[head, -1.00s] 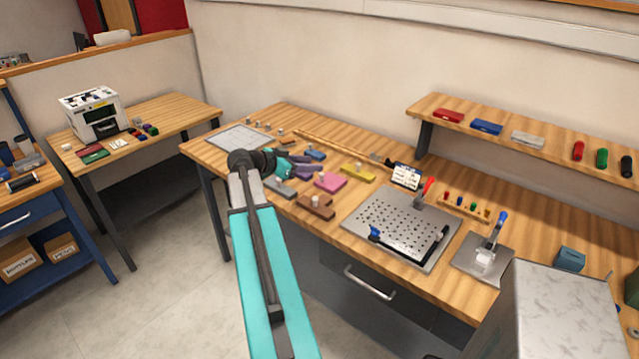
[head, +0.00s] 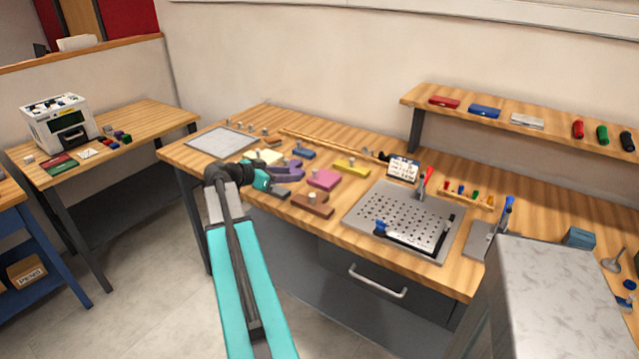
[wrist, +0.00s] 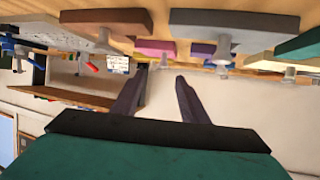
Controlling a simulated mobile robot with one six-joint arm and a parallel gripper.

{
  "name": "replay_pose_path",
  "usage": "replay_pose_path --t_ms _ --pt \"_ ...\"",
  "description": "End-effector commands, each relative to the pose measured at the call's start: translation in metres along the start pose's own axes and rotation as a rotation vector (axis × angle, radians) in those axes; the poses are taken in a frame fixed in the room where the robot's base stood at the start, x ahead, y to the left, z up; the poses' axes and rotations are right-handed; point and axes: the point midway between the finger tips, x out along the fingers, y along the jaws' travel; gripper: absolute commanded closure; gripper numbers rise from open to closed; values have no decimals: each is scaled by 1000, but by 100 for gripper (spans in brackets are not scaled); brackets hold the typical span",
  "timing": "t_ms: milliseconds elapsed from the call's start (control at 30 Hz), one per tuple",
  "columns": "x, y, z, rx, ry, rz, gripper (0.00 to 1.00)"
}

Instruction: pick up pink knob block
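The pink knob block (head: 324,179) lies on the wooden workbench (head: 385,281), between the yellow block (head: 351,168) and the brown block (head: 312,205). In the wrist view, which looks upside down, the pink block (wrist: 155,46) shows partly behind the brown and grey blocks, its knob pointing down in the picture. My gripper (head: 298,172) is left of the pink block in the head view, apart from it. In the wrist view its two dark fingers (wrist: 160,73) are spread with nothing between them.
A grey block (wrist: 235,22) and the brown block (wrist: 105,18) stand near in the wrist view. A perforated metal plate (head: 366,207) lies to the right. A grey sheet (head: 220,142) lies at the left end.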

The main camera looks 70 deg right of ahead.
Motion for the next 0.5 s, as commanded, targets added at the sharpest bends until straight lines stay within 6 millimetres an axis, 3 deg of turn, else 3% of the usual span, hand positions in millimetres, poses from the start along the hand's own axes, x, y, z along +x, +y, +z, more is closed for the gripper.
replay_pose_path --t_ms 267,500 --pt "-4 -3 1 -3 0 -6 60" --pt "14 -4 0 -4 0 -7 60"
